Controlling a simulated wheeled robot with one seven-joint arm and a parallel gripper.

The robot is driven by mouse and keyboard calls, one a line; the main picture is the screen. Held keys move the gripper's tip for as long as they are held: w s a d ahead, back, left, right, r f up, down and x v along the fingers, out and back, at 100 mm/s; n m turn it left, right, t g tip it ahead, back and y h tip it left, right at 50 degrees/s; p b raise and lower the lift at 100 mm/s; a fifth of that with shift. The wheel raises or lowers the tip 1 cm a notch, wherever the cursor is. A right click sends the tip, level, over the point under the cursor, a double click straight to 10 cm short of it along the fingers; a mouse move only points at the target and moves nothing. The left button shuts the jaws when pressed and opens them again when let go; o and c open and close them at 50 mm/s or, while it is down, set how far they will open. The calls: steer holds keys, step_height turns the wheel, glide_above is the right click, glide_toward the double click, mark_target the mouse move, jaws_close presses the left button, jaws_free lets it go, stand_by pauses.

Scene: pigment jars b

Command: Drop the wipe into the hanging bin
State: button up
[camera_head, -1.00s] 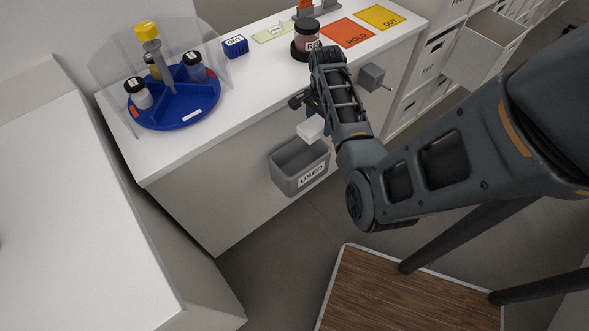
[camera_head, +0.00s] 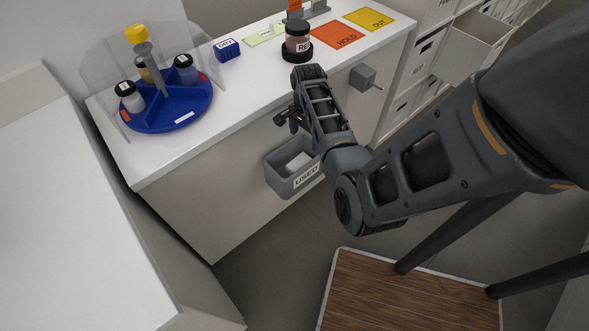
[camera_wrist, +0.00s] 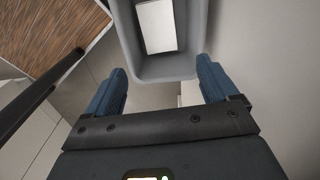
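The grey bin (camera_head: 277,180) with a USED label hangs on the front of the counter. The white wipe (camera_head: 298,161) lies inside it; part of the bin is hidden by my arm. In the wrist view the wipe (camera_wrist: 157,26) lies flat inside the bin (camera_wrist: 197,38), apart from my fingers. My gripper (camera_head: 287,119) is above the bin at the counter front. In the wrist view my gripper (camera_wrist: 162,72) is open, with two blue fingers spread and nothing between them.
On the counter (camera_head: 235,95) stand a blue turntable (camera_head: 160,120) with jars behind a clear shield, a blue DRY block (camera_head: 227,49), a dark-lidded jar (camera_head: 298,38), and HOLD (camera_head: 338,34) and OUT (camera_head: 369,19) mats. A grey box with a handle (camera_head: 363,77) juts from the counter front.

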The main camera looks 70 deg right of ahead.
steer(key=shift+o, duration=0.7)
step_height(320, 180, up, 8)
steer(key=shift+f, duration=0.2)
stand_by(0.3)
